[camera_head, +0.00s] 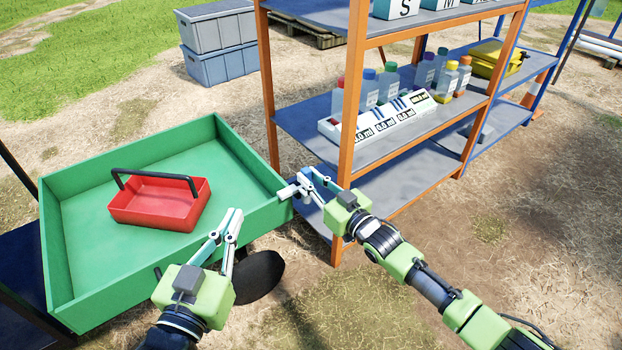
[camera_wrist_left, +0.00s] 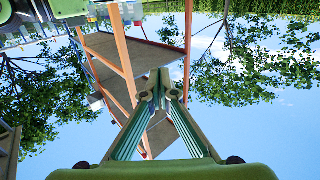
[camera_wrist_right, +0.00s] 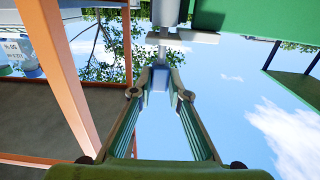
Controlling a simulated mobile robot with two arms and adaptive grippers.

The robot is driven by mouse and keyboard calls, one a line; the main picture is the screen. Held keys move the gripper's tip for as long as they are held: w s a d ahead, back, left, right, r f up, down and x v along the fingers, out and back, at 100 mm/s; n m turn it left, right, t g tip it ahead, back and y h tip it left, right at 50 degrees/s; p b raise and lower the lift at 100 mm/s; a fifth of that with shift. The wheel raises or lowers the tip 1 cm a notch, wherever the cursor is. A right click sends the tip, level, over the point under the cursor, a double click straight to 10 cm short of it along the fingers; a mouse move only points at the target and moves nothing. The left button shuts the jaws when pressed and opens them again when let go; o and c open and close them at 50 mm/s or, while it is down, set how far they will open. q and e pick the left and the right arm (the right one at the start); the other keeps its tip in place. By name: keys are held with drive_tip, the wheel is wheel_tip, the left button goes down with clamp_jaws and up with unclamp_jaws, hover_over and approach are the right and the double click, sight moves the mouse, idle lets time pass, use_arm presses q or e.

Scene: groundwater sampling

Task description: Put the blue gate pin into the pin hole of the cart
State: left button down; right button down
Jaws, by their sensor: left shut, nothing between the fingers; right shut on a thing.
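The green cart (camera_head: 245,160) stands at the left with its tray open. My right gripper (camera_head: 296,188) is at the cart's right corner, close to the orange shelf post, and shut on the blue gate pin. In the right wrist view the pin (camera_wrist_right: 160,78) shows as a small blue piece between the fingertips. A grey cylinder and plate (camera_wrist_right: 185,36) are just beyond the fingertips, beside the green cart wall (camera_wrist_right: 250,18). I cannot tell whether the pin is in the hole; the hole is hidden. My left gripper (camera_head: 234,218) is shut and empty at the cart's front right side.
A red carrier (camera_head: 160,203) sits in the cart tray. The orange-framed shelf (camera_head: 352,90) with bottles (camera_head: 388,80) and a white rack (camera_head: 378,118) stands close behind my right gripper. Grey-blue crates (camera_head: 220,65) are at the back. Open ground lies in front.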

use_arm(q)
drive_tip(key=shift+d+r+t+h, duration=0.1)
drive_tip(key=shift+r+t+h, duration=0.2)
drive_tip(key=shift+r, duration=0.45)
drive_tip(key=shift+r+t, duration=0.3)
drive_tip(key=shift+r, duration=0.3)
drive_tip(key=shift+s+d+r+b, duration=0.1)
drive_tip(key=shift+r+b, duration=0.2)
drive_tip(key=shift+b, duration=0.05)
drive_tip(key=shift+r+t, duration=0.15)
drive_tip(key=shift+t, duration=0.15)
drive_tip(key=shift+s+d+r+t+h+b, duration=0.15)
drive_tip(key=shift+r+t+h, duration=0.15)
drive_tip(key=shift+r, duration=0.4)
drive_tip(key=shift+s+r+t+h+b, duration=0.2)
drive_tip(key=shift+r+t, duration=0.1)
drive_tip(key=shift+r, duration=0.4)
drive_tip(key=shift+s+r+t, duration=0.1)
drive_tip(key=shift+r+t, duration=0.2)
drive_tip(key=shift+r, duration=0.15)
drive_tip(key=shift+s+r, duration=0.1)
drive_tip(key=shift+r, duration=0.1)
